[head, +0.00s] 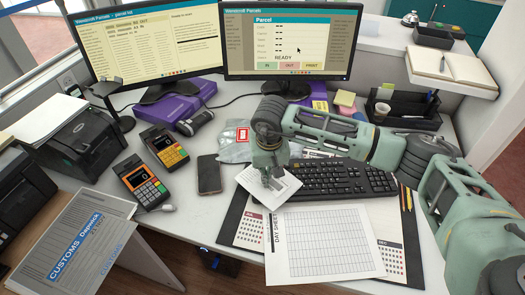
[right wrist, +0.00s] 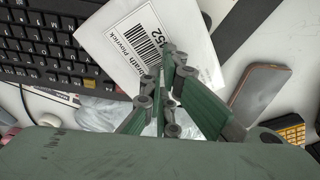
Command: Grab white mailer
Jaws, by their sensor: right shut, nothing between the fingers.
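A white mailer (head: 287,187) lies tilted at the left end of the keyboard, over the top edge of the day sheet area. In the right wrist view the white mailer (right wrist: 108,38) shows a printed barcode and a name label. My right gripper (head: 272,181) is over the mailer with its fingers pointing down. In the right wrist view the gripper (right wrist: 168,60) has its fingers together, with nothing between them, in front of the label's lower part. I cannot tell whether the fingertips touch the mailer. My left gripper is out of view.
A black keyboard (head: 340,179) lies right of the mailer. A clear bag with a red label (head: 242,134) lies behind it. A phone (head: 209,174) and card terminals (head: 145,181) are to the left. The day sheet (head: 322,245) lies in front. Two monitors stand behind.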

